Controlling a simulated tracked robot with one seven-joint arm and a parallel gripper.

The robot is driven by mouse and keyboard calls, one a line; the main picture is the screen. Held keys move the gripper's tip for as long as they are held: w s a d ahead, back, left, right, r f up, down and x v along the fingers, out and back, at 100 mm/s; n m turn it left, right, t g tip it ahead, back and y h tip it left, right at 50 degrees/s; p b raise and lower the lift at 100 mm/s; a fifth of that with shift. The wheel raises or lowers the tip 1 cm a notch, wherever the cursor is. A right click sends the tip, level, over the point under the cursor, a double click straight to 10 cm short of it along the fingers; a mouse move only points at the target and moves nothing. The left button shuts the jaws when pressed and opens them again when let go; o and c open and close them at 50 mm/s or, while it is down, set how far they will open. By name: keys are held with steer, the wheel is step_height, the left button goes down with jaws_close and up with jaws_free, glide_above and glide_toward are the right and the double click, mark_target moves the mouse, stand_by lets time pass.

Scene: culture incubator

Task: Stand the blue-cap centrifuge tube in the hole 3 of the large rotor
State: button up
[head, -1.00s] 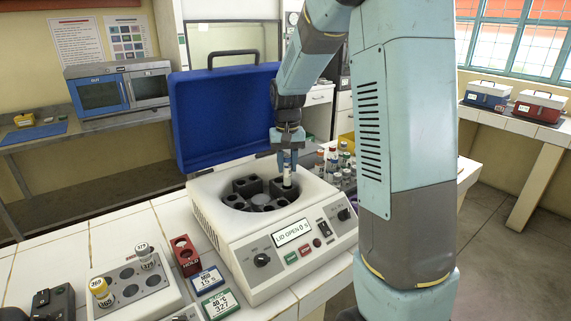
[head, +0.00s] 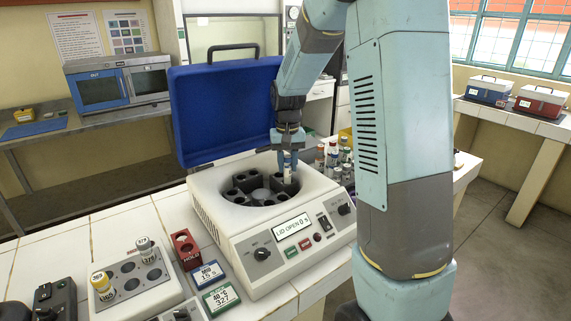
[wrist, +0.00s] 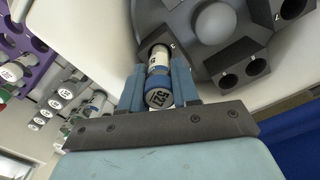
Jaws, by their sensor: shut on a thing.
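The blue-cap centrifuge tube (wrist: 158,92), its cap marked 522, is between the two fingers of my gripper (wrist: 155,88). My gripper is shut on it near the cap. It also shows in the head view (head: 288,166), where it stands roughly upright over the back right of the large rotor (head: 262,200). In the wrist view the dark grey rotor (wrist: 212,62) has angled blocks with holes, and the tube's lower end meets a hole at the near left block. Its tip is hidden; I cannot tell how deep it sits.
The centrifuge (head: 222,222) has its blue lid (head: 225,110) raised behind the rotor. Several capped tubes (head: 335,160) stand right of it, close to my gripper. A purple rack (wrist: 32,50) shows in the wrist view. A grey tube block (head: 115,302) and a red holder (head: 186,250) are left.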

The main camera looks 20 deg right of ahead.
mark_target(287, 156)
steer(key=shift+f, duration=0.2)
steer(key=shift+f, duration=1.5)
steer(key=o, duration=1.1)
steer(key=shift+o, duration=0.5)
steer(key=shift+o, duration=1.1)
steer(key=shift+w+r, duration=0.1)
steer(key=shift+w+r, duration=0.1)
steer(key=shift+r, duration=3.55)
